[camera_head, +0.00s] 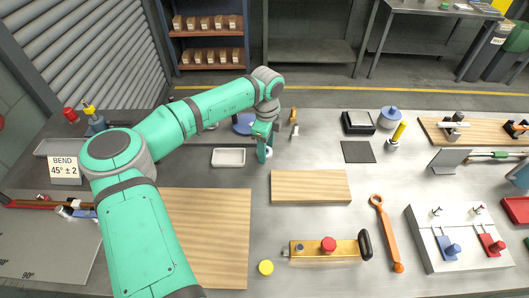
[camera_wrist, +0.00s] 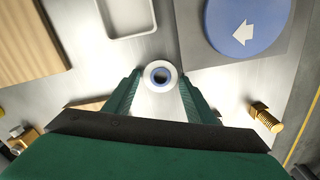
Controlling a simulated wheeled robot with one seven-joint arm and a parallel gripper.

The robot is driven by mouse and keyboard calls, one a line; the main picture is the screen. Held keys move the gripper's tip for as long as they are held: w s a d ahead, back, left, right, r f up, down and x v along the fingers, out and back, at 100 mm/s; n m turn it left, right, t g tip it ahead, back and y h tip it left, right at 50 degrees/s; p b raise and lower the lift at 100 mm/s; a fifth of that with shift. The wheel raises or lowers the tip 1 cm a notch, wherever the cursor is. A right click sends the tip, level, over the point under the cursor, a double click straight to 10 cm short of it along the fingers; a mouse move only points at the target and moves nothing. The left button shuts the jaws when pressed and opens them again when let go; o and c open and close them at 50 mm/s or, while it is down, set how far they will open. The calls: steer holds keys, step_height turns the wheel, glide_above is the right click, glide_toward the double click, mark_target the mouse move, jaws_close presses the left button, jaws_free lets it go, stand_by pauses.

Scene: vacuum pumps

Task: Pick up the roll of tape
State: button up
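The roll of tape (camera_wrist: 147,77) is a small white ring with a blue inner core and a dark hole. In the wrist view it lies at the tips of my gripper (camera_wrist: 160,86), between the two green fingers. The fingers stand apart, about as wide as the roll; I cannot tell whether they touch it. In the head view my gripper (camera_head: 265,157) points down at the bench, right of the white tray, and mostly hides the roll (camera_head: 269,152), of which only a pale edge shows.
A white tray (camera_head: 229,164) lies just left of my gripper and a blue disc (camera_wrist: 246,48) with a white arrow lies behind it. A wooden board (camera_head: 311,186) lies in front. Small brass fittings (camera_head: 293,115) stand at the back right. A dark mat (camera_head: 358,152) lies farther right.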

steer(key=c, duration=0.7)
steer(key=shift+c, duration=0.2)
steer(key=shift+r, duration=0.1)
